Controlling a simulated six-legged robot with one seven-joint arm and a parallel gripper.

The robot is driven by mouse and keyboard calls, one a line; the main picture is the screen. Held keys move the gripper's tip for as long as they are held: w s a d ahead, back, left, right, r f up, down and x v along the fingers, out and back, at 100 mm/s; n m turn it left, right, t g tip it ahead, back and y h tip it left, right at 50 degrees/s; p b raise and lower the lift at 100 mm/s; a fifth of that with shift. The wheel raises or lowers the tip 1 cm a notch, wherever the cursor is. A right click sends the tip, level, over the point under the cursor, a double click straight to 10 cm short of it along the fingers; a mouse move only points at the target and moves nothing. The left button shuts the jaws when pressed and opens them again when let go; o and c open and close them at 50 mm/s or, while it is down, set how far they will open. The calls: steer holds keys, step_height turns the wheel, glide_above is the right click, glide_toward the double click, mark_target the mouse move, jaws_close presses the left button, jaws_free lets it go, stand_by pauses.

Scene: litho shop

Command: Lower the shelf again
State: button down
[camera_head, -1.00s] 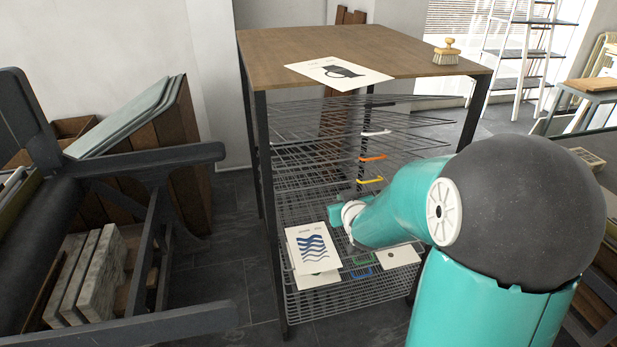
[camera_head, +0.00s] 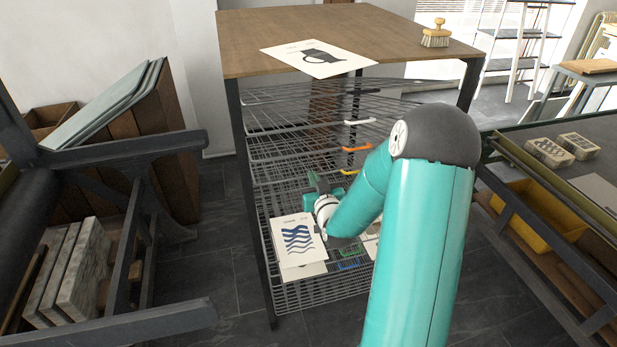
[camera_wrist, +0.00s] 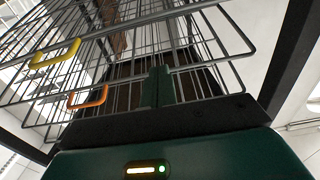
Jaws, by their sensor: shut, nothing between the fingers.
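The drying rack's wire shelves stand under a wooden top in the head view. The upper shelves are stacked close together, with a white handle (camera_head: 359,122), an orange handle (camera_head: 357,148) and a yellow handle (camera_head: 349,171) on their front edges. My gripper (camera_head: 316,184) is at the rack's front, below the upper shelves and above the prints; my arm partly hides it. In the wrist view my gripper (camera_wrist: 157,88) is shut and empty, with wires close around its fingers. The orange handle (camera_wrist: 88,97) and yellow handle (camera_wrist: 55,54) are left of them. I cannot tell whether the fingers touch wire.
A wave print (camera_head: 297,240) lies on the lower wire shelf, near green and blue handles (camera_head: 348,264). The wooden top (camera_head: 390,40) carries a print and a brush (camera_head: 436,36). A dark press frame (camera_head: 120,160) stands left; a table with a yellow tray (camera_head: 535,215) stands right.

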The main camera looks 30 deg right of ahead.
steer(key=x, duration=0.8)
steer(key=shift+d+f, duration=0.1)
steer(key=shift+s+f, duration=0.2)
steer(key=shift+f, duration=0.75)
steer(key=shift+s+f, duration=0.2)
steer(key=shift+f, duration=0.7)
steer(key=shift+f, duration=0.1)
